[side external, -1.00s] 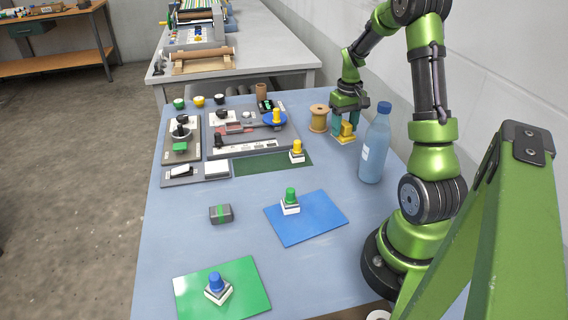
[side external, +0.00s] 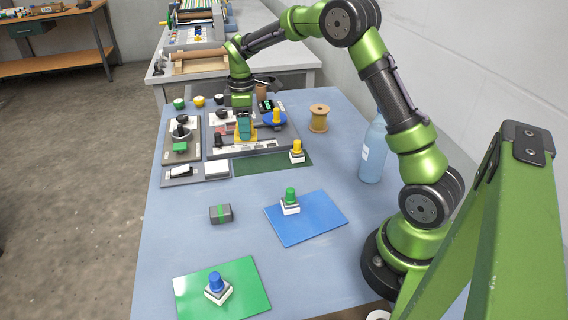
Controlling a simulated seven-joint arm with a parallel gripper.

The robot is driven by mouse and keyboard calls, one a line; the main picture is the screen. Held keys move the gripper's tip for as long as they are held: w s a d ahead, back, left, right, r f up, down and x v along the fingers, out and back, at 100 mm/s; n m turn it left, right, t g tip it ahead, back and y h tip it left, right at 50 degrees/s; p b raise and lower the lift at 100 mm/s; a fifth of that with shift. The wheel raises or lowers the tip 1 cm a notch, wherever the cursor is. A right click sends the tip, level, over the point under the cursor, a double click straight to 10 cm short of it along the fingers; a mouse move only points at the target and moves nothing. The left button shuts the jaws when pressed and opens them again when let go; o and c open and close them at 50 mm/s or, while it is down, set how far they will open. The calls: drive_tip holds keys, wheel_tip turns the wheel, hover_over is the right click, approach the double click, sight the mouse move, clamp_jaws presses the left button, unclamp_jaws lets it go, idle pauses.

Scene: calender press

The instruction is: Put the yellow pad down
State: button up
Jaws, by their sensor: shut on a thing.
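My gripper (side external: 244,125) is shut on the yellow pad (side external: 246,138), a small yellow block held low between its teal fingers. The fingers cover part of the pad. Both are over the dark grey panel (side external: 216,154), left of the blue disc (side external: 279,120) with a yellow-knobbed piece (side external: 276,115) on it. I cannot tell whether the pad touches the panel or hangs just above it.
A wooden spool (side external: 319,118) and a blue bottle (side external: 372,155) stand to the right. Nearer are a blue sheet (side external: 325,222) and a green sheet (side external: 190,290), each with a stamp. The table's near middle is mostly clear.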

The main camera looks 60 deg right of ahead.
drive_tip(key=shift+w+r+n, duration=0.25)
drive_tip(key=shift+r+n, duration=0.1)
drive_tip(key=shift+n, duration=0.35)
drive_tip(key=shift+f, duration=0.25)
wheel_tip(320, 180, down, 10)
drive_tip(key=shift+r, duration=0.25)
drive_tip(key=shift+f, duration=0.2)
drive_tip(key=o, duration=1)
drive_tip(key=shift+o, duration=0.2)
drive_tip(key=shift+r, duration=0.15)
